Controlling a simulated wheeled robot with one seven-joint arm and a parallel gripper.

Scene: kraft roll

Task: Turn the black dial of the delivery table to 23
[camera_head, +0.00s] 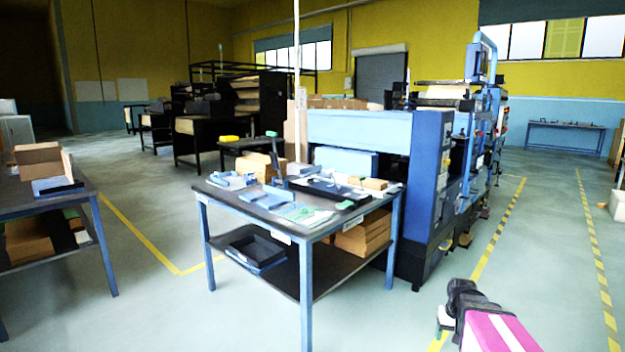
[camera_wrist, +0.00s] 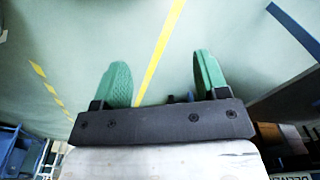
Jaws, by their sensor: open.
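I cannot make out the black dial or any number scale in either view. A blue-legged table with a dark top (camera_head: 262,203) stands in the middle of the head view, against a large blue machine (camera_head: 372,135); I cannot tell if this is the delivery table. My gripper shows in the wrist view (camera_wrist: 162,80), its two green fingers wide apart with only floor between them. In the head view my gripper (camera_head: 442,320) is at the lower right, over the floor, well apart from the table and machine.
Trays, papers and small boxes lie on the middle table. Its lower shelf holds a dark blue tray (camera_head: 256,250) and cardboard boxes (camera_head: 364,236). Another table (camera_head: 40,208) stands at the left. Floor between the tables and right of the machine is clear, with yellow lines.

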